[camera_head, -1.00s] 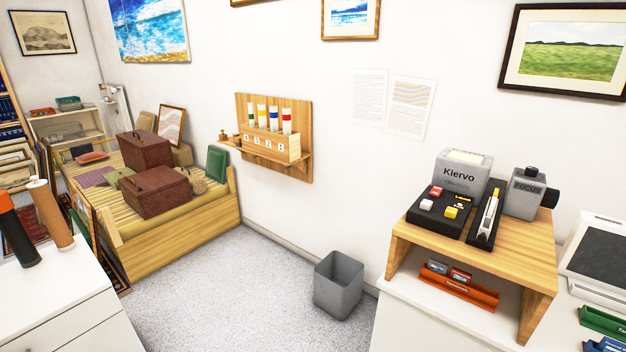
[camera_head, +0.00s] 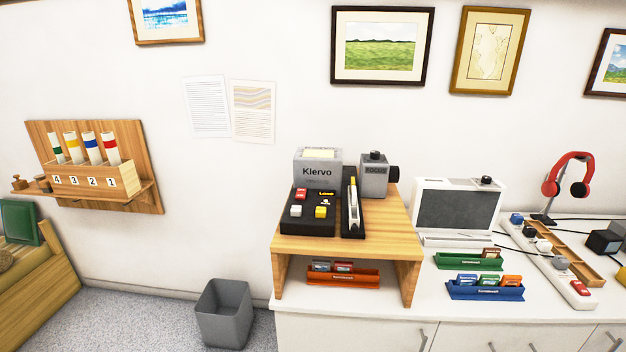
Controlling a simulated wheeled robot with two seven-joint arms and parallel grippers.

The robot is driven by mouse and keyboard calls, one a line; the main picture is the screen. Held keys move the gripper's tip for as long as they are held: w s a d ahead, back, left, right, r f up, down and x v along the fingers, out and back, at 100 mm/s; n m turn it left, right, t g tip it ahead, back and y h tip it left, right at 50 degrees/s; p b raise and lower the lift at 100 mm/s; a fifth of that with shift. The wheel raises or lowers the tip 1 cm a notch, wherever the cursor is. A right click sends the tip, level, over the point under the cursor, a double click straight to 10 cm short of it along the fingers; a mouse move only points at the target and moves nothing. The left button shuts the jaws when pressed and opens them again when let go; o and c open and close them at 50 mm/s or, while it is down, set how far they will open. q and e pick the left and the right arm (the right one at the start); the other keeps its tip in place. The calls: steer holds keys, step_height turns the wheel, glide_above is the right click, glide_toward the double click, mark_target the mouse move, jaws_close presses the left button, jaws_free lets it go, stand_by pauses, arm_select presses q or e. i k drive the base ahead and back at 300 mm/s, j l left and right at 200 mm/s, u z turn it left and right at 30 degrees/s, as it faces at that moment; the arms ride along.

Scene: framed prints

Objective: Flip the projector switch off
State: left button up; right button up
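A grey projector-like unit labelled Klervo (camera_head: 318,168) stands on a small wooden stand (camera_head: 345,247) on the white counter. In front of it is a black panel (camera_head: 309,222) with red, white and yellow buttons or switches. Beside it stands a black holder with a pale lever-like part (camera_head: 353,205). A grey block labelled FOCUS (camera_head: 373,178) with a dark knob is at its right. I cannot tell which control is the projector switch or its position. Neither of my grippers shows in the head view.
On the counter (camera_head: 430,310) are a white device with a dark screen (camera_head: 458,208), card trays (camera_head: 484,288), a long white strip with blocks (camera_head: 550,262) and red headphones (camera_head: 567,175) on a stand. A grey bin (camera_head: 224,315) stands on the floor left of the counter.

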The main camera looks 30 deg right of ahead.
mark_target(300, 194)
steer(key=i+j+z, duration=0.45)
steer(key=z, duration=0.2)
steer(key=i+j+z, duration=0.65)
steer(key=j, duration=0.15)
steer(key=j+z, duration=0.3)
steer(key=i+j+z, duration=0.1)
steer(key=j+z, duration=0.25)
steer(key=j, duration=0.2)
